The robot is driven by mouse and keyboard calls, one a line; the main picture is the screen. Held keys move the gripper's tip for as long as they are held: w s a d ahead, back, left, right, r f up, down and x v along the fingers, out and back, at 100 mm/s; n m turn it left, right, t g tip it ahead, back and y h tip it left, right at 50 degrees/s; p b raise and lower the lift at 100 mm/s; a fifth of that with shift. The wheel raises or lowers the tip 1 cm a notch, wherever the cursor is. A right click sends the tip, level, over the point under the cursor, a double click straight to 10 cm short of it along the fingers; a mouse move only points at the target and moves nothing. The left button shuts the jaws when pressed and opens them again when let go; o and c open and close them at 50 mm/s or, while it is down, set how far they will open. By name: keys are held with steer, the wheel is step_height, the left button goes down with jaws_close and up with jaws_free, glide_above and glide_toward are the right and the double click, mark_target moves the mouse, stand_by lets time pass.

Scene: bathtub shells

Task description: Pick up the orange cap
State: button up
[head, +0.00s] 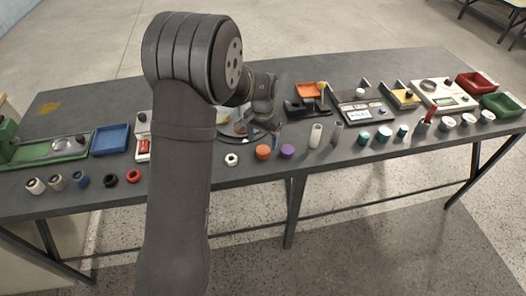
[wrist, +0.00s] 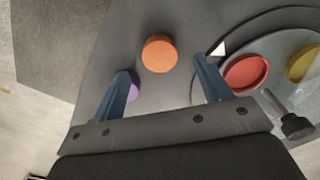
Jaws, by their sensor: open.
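The orange cap (head: 263,152) is a short round disc on the dark table, between a white ring and a purple cap (head: 287,151) in the head view. In the wrist view the orange cap (wrist: 159,53) lies beyond my gripper (wrist: 163,75), roughly in line with the gap between the two blue fingers. The fingers are spread apart with nothing held between them. The purple cap (wrist: 133,86) is partly hidden behind the left finger in the wrist view. In the head view my arm hides part of the table, and the fingertips are hard to make out.
A round dish with a red disc (wrist: 246,73) and a yellow disc (wrist: 303,63) sits right of my gripper. The white ring (head: 231,159) stands left of the orange cap. A white cylinder (head: 316,135) stands to the right. The table's front edge is close to the caps.

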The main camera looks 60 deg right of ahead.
mark_target(263, 149)
step_height(263, 149, down, 4)
steer(key=shift+f, duration=0.25)
steer(key=c, duration=1)
steer(key=shift+c, duration=0.2)
steer(key=shift+r, duration=0.15)
